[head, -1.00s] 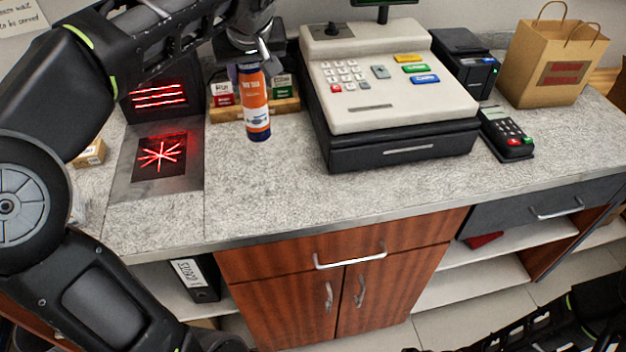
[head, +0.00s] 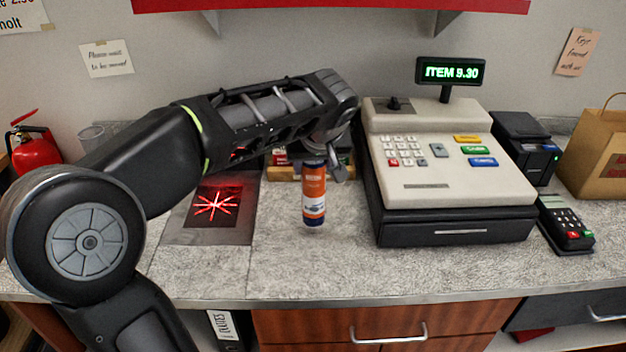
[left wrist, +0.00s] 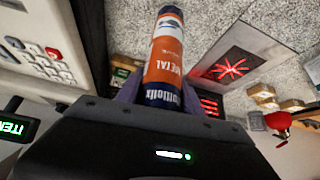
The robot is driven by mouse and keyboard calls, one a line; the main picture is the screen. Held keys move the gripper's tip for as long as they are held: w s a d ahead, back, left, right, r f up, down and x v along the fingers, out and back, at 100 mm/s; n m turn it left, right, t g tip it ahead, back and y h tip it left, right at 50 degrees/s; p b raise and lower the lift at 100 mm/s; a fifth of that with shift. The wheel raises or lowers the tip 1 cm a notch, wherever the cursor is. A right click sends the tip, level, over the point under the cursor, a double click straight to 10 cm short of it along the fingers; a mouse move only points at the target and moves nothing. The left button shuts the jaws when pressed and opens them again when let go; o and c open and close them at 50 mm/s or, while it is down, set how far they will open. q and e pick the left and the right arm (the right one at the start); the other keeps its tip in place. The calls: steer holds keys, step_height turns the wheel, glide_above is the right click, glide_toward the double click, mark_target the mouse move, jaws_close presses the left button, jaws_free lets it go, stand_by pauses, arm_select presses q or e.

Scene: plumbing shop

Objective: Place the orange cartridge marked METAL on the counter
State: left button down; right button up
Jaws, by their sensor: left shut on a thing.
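The orange cartridge (head: 314,193), with dark blue ends and a white band, is upright over the counter (head: 310,270), left of the cash register. I cannot tell whether its base touches the counter. In the left wrist view the cartridge (left wrist: 166,52) shows the word METAL on its orange part. My left gripper (left wrist: 158,92) is shut on the cartridge, one finger on each side. In the head view my left forearm and wrist largely hide this gripper. My right gripper is not in view.
The cash register (head: 450,165) stands just right of the cartridge; its display (head: 451,72) reads ITEM 9.30. A scanner plate (head: 175,228) with a red star is left. A wooden rack (head: 284,173) of small boxes is behind. The counter's front strip is clear.

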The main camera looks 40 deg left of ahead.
mark_target(313, 178)
arm_select(q)
steer(key=shift+f, duration=1.8)
steer(key=shift+f, duration=0.15)
steer(key=c, duration=0.7)
jaws_free()
steer(key=shift+c, duration=0.2)
steer(key=shift+r, duration=0.25)
steer(key=v, duration=1.1)
steer(key=shift+s+d+r+b, duration=0.2)
steer(key=shift+s+r+b, duration=0.1)
steer(key=shift+b, duration=0.1)
